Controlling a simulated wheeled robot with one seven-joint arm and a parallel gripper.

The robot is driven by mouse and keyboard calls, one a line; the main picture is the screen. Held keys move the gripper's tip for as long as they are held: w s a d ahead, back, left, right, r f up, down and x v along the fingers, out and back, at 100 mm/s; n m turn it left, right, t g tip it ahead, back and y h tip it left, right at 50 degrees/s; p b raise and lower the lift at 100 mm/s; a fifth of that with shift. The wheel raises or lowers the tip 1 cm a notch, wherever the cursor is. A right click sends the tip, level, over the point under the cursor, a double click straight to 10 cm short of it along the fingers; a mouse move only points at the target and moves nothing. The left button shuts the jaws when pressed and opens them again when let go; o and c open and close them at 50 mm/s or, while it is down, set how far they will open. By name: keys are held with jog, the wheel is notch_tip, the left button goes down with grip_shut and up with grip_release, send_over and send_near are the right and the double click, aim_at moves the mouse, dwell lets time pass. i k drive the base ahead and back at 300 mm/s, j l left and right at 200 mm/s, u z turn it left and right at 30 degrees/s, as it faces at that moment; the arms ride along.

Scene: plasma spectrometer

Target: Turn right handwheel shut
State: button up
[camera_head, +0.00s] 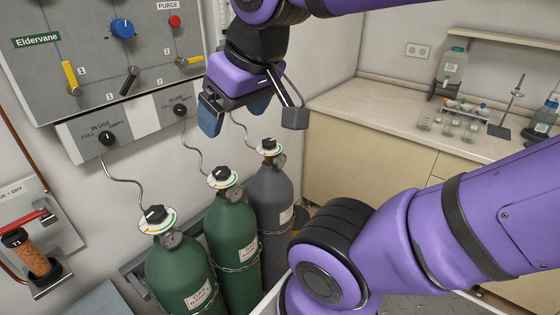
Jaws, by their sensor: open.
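Three gas cylinders stand in a row by the wall, each with a black handwheel over a white dial with coloured marks. The left handwheel (155,215) and the middle handwheel (220,174) top green cylinders. The rightmost handwheel (268,145) tops the grey cylinder (274,195). My gripper (234,116) hangs above the middle and rightmost handwheels in the picture, its blue-padded fingers apart and pointing down. It is open, with nothing seen between the fingers, and appears clear of the handwheels. The handwheels' exact turn positions are too small to read.
A grey panel (110,50) with a blue knob, yellow levers and two in-use selectors is on the wall at left. Thin hoses run down to the cylinders. Chains hold the cylinders. A counter (370,115) with glassware is at right. My purple arm fills the lower right.

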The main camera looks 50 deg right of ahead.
aim_at(268, 142)
jog(key=l+z, duration=0.2)
jog(key=l, duration=0.2)
jog(key=i+l+z, duration=0.2)
jog(key=l, duration=0.2)
jog(key=l+z, duration=0.2)
jog(key=l, duration=0.25)
jog(key=i, duration=0.05)
